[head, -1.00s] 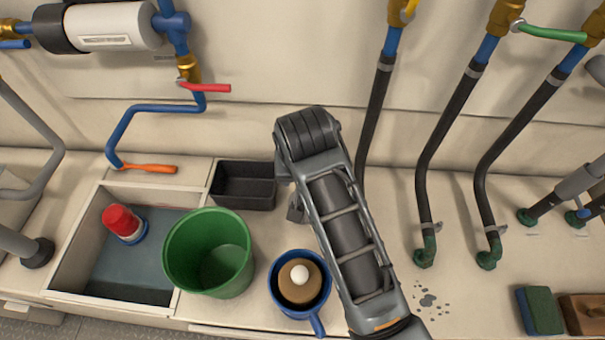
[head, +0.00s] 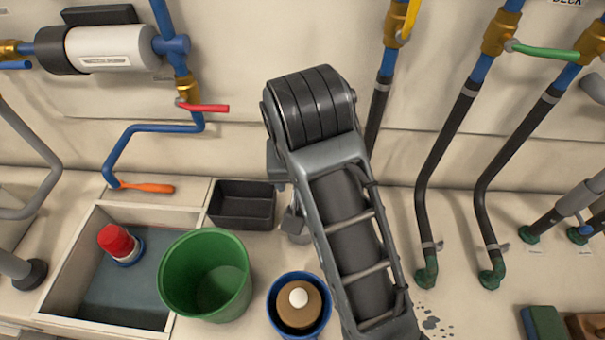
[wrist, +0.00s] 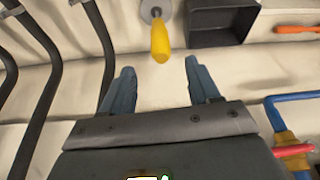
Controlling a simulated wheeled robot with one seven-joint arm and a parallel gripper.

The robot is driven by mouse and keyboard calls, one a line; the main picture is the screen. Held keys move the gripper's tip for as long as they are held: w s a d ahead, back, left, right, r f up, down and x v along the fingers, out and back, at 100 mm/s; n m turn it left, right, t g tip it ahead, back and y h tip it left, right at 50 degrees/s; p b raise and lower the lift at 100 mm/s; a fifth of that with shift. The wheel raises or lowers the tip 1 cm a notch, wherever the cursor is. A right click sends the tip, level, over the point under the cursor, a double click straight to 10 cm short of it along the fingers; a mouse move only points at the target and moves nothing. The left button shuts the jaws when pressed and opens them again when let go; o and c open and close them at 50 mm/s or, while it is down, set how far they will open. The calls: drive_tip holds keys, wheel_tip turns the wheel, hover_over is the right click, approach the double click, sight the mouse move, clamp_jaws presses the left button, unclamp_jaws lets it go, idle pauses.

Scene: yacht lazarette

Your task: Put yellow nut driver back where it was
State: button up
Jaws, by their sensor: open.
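The yellow nut driver (wrist: 160,42) shows in the wrist view as a yellow handle just beyond my fingertips, in line with the gap between them. A round grey piece (wrist: 153,9) sits at its far end; I cannot tell whether it is a holder or part of the tool. My gripper (wrist: 160,72) is open, with its two blue-grey fingers apart and nothing between them. The handle appears clear of both fingers. In the head view my arm hides the nut driver and most of my gripper.
A black bin (head: 243,207) stands beside my arm, with a green bucket (head: 207,277) and blue pot (head: 299,305) nearer. A sunken basin (head: 75,265) holds a red-topped item. Black hoses (head: 425,190) rise at right. An orange-handled lever (head: 147,187) lies left of the bin.

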drive_tip(key=shift+s+r, duration=0.2)
drive_tip(key=shift+r, duration=0.35)
drive_tip(key=s+d+f+t, duration=0.5)
drive_tip(key=s+d+f, duration=0.8)
drive_tip(key=d, duration=0.4)
drive_tip(key=s+d+r+t, duration=0.2)
drive_tip(key=s+r+t, duration=0.1)
drive_tip(key=s+r, duration=0.4)
drive_tip(key=s+d+r+t, duration=0.3)
drive_tip(key=s+r, duration=0.4)
drive_tip(key=s, duration=0.6)
drive_tip(key=shift+s+d+m, duration=0.3)
drive_tip(key=shift+s+m, duration=0.1)
